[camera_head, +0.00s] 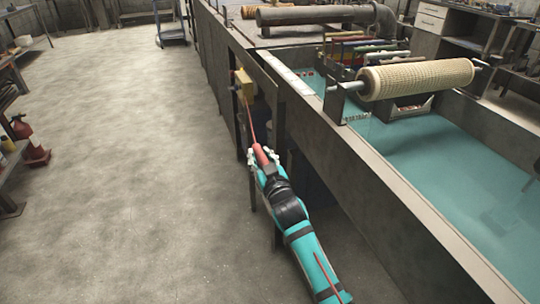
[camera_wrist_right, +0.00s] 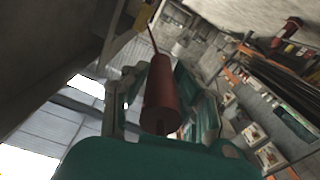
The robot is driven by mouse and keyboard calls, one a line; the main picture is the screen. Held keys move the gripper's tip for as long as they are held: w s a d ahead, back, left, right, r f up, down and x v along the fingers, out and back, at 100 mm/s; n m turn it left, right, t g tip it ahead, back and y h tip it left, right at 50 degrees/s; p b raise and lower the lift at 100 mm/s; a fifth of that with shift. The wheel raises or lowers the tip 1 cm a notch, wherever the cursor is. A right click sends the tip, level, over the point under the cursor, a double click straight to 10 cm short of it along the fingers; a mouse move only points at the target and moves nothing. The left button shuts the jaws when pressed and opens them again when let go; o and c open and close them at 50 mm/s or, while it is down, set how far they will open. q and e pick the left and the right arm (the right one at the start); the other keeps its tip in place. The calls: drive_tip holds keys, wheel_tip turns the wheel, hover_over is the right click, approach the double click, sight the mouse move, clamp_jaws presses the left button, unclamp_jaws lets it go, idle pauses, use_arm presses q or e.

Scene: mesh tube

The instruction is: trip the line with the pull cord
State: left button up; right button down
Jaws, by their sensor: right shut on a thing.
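A yellow switch box (camera_head: 243,82) is mounted on the outer side of the tank frame. A red pull cord (camera_head: 251,123) runs from it down to a red handle (camera_head: 261,155) and looks straight. My right gripper (camera_head: 263,161) is shut on the handle, whose upper end sticks out past the fingers. In the right wrist view the red handle (camera_wrist_right: 161,95) stands between the two fingers, with the thin cord (camera_wrist_right: 152,40) leading up from it. The yellow box (camera_wrist_right: 146,16) shows partly at the top there. My left gripper is not in view.
The long grey tank wall (camera_head: 345,165) runs close along the right of my arm. Inside are teal liquid and a beige mesh roll (camera_head: 418,79) on a shaft. The floor (camera_head: 130,170) to the left is clear; a red extinguisher (camera_head: 21,127) stands at far left.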

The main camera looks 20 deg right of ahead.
drive_tip(key=shift+a, duration=1.15)
drive_tip(key=c, duration=1.1)
unclamp_jaws()
drive_tip(key=shift+o, duration=0.2)
drive_tip(key=s, duration=1.2)
drive_tip(key=shift+d, duration=0.2)
drive_tip(key=shift+f, duration=0.1)
